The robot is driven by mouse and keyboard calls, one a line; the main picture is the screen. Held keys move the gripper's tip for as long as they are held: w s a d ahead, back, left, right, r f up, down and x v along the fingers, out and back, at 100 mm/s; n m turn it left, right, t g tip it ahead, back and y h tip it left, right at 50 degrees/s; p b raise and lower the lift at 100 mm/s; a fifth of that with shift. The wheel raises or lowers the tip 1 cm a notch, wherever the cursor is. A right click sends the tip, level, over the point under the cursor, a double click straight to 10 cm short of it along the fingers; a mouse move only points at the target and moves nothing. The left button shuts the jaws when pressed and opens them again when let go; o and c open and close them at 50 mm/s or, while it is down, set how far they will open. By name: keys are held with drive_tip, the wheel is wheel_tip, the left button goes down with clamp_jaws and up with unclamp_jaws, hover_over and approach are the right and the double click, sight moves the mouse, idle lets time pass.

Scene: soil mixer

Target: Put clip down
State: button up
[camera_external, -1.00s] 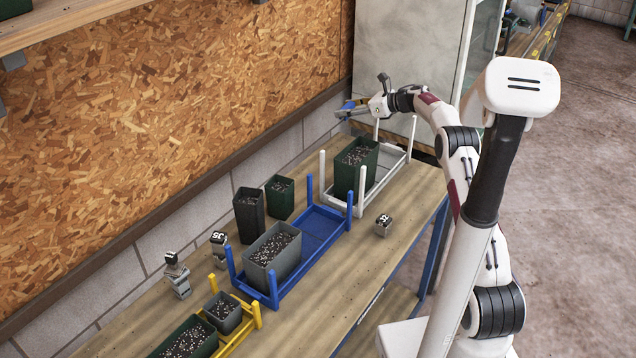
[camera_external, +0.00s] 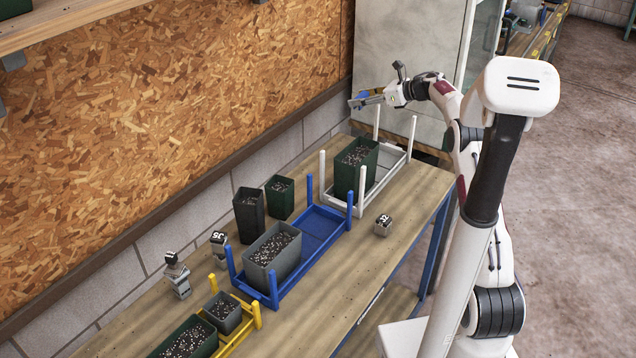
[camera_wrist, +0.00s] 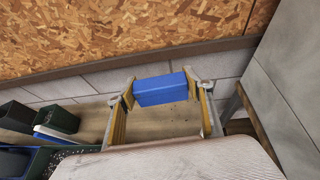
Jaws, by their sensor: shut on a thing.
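The clip (camera_wrist: 161,90) is a blue block held between the fingertips of my gripper (camera_wrist: 166,92) in the wrist view. In the external view my gripper (camera_external: 366,100) is raised above the far end of the workbench, near the white rack, and a bit of the blue clip (camera_external: 362,94) shows at its fingers. The gripper is shut on the clip, which is in the air, apart from the bench top. The fingers partly hide the clip in the external view.
Below stands a white rack (camera_external: 405,150) with upright posts and a green pot (camera_external: 355,166). A blue rack (camera_external: 322,226) with a grey pot (camera_external: 272,252) and a yellow rack (camera_external: 257,313) are nearer. A wall and grey cabinet (camera_external: 410,55) stand behind.

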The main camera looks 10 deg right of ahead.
drive_tip(key=s+d, duration=0.6)
drive_tip(key=d, duration=0.3)
hover_over(424, 179)
wheel_tip(424, 179, down, 11)
drive_tip(key=shift+m+t+h, duration=0.3)
drive_tip(key=shift+m+t, duration=0.1)
drive_tip(key=shift+f, duration=0.1)
drive_tip(key=shift+f, duration=3)
drive_tip(key=shift+f, duration=1.85)
drive_tip(key=shift+f, duration=0.1)
drive_tip(key=o, duration=0.8)
